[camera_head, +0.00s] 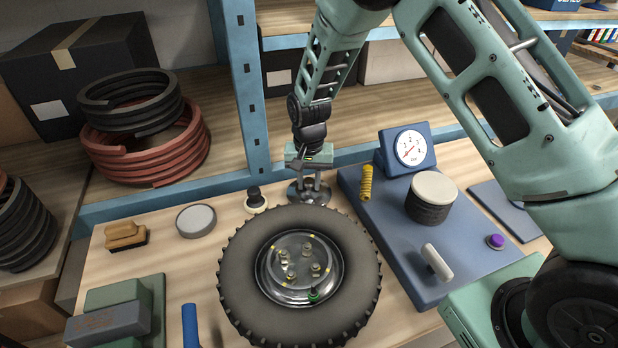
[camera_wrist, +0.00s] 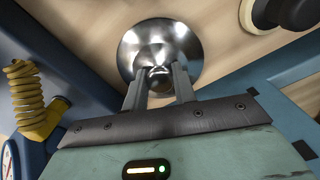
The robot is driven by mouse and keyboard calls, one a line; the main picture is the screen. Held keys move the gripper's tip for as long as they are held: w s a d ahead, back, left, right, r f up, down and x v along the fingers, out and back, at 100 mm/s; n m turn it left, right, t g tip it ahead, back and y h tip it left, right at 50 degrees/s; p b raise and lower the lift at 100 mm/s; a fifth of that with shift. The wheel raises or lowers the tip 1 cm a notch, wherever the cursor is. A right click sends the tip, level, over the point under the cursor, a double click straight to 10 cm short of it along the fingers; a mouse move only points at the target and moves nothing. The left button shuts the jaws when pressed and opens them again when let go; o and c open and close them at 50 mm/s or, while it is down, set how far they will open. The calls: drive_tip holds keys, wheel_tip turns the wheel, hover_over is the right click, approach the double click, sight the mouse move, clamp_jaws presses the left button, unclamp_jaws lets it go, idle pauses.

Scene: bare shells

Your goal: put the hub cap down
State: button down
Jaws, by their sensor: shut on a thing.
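The hub cap (camera_head: 309,195) is a shiny metal dome with a small knob. It is at the back of the wooden bench, just behind the black tyre (camera_head: 240,245). My gripper (camera_head: 310,181) points down over it, its fingers shut on the knob. In the wrist view the hub cap (camera_wrist: 160,42) shows as a round polished disc beyond the fingertips (camera_wrist: 160,82), with wood behind it. I cannot tell whether its rim touches the bench. The tyre lies flat, its metal wheel with several studs facing up.
A blue block with a gauge (camera_head: 410,148), yellow coil (camera_head: 366,183) and white-topped black cylinder (camera_head: 433,190) stands right. A black-and-cream knob (camera_head: 256,199) and round grey tin (camera_head: 196,220) stand left. A blue shelf post (camera_head: 246,90) rises behind. Bare bench shows at left.

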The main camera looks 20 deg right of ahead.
drive_tip(key=shift+f, duration=0.25)
drive_tip(key=shift+f, duration=0.2)
drive_tip(key=c, duration=1.1)
unclamp_jaws()
drive_tip(key=shift+r, duration=0.2)
